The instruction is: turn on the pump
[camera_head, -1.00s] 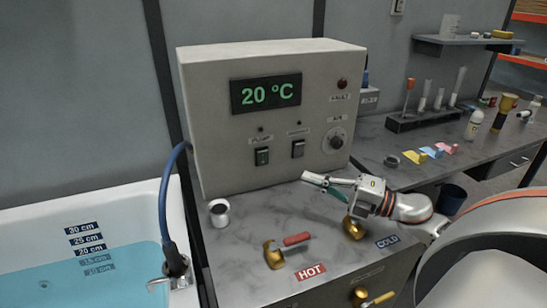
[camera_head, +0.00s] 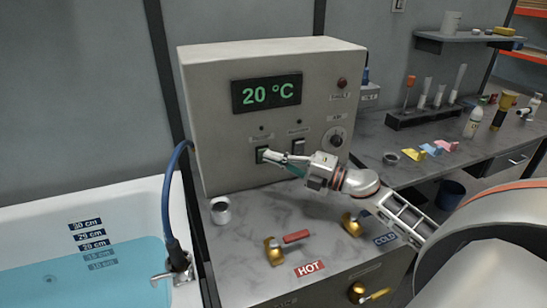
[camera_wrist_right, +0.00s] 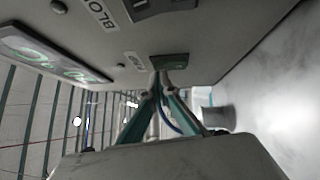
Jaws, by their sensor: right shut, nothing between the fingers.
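A beige control box (camera_head: 220,130) stands on the grey counter with a green 20 °C display (camera_head: 266,93). The pump switch (camera_head: 262,155) is the left of two rocker switches on its front. A small dark lamp (camera_head: 262,128) sits above it. My right gripper (camera_head: 268,157) is shut and empty, its fingertips at the pump switch. In the right wrist view the shut fingertips (camera_wrist_right: 158,86) lie just below the switch (camera_wrist_right: 170,62) and overlap its edge. I cannot tell whether they touch it. My left gripper is not in view.
The blower switch (camera_head: 298,147) and a round knob (camera_head: 336,137) are close on the right. A white cup (camera_head: 220,211), a red-handled hot valve (camera_head: 295,237) and the cold valve (camera_head: 350,221) are on the counter below. The bathtub (camera_head: 130,192) holds water at left.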

